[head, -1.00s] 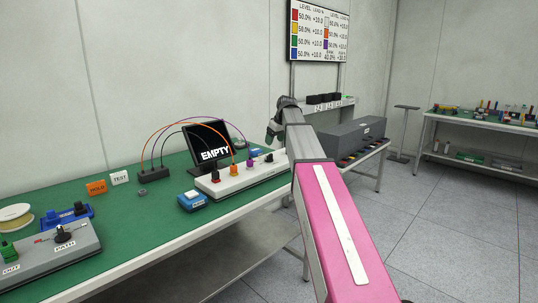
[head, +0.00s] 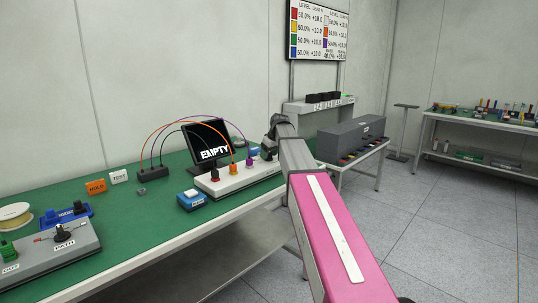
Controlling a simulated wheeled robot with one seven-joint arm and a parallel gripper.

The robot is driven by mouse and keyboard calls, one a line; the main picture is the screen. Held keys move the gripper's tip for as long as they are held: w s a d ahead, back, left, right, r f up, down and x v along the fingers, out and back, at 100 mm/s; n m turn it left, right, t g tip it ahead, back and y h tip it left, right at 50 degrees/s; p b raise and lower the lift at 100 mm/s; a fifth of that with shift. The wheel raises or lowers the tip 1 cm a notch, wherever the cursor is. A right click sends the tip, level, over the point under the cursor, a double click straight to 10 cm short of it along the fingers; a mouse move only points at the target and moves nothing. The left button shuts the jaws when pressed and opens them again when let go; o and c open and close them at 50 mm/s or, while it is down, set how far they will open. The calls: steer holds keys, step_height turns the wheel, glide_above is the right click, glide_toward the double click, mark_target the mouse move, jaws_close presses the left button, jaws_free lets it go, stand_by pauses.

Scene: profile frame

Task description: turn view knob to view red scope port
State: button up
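A low white panel (head: 240,181) stands on the green bench. Along its top are a red port (head: 215,175), an orange port (head: 233,169) and a purple port (head: 250,162). Orange and purple cables run to the orange and purple ports; none clearly shows at the red one. A black monitor (head: 209,141) behind the panel reads "EMPTY". My gripper (head: 267,153) is small and dark at the panel's right end, pointing down where the black knob stood in view before. The knob is now hidden by it or blends with it. Contact and finger opening cannot be made out.
A black cable block (head: 153,173), HOLD sign (head: 96,187) and TEXT sign (head: 119,177) stand behind. A grey PATH box (head: 60,249) is at left. A grey case (head: 350,138) is on the right.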

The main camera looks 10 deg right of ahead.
steer(key=c, duration=0.6)
steer(key=shift+m, duration=0.3)
steer(key=m+h, duration=0.1)
steer(key=m, duration=0.2)
steer(key=shift+s+a+h, duration=0.1)
steer(key=shift+h, duration=0.2)
steer(key=m+h, duration=0.1)
steer(key=m, duration=0.4)
steer(key=shift+t+h, duration=0.4)
steer(key=o, duration=0.9)
